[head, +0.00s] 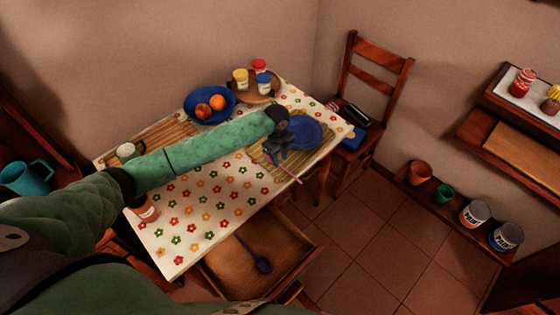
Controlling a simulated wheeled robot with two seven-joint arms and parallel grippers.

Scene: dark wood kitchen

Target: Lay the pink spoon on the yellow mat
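The yellow mat (255,157) lies at the right end of the flowered table, with a blue plate (306,132) on it. My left gripper (277,156) reaches across the table and is low over the mat, just left of the plate. The pink spoon (287,173) shows as a thin stick running from under the gripper toward the table's front edge. Its other end is hidden by the gripper. I cannot tell whether the fingers are closed on it or whether the spoon touches the mat. My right gripper is out of view.
A blue bowl with fruit (196,117) and a round tray with jars (269,100) stand at the back. An open drawer (225,272) below the front edge holds a dark purple spoon (262,265). A chair (376,90) stands right of the table.

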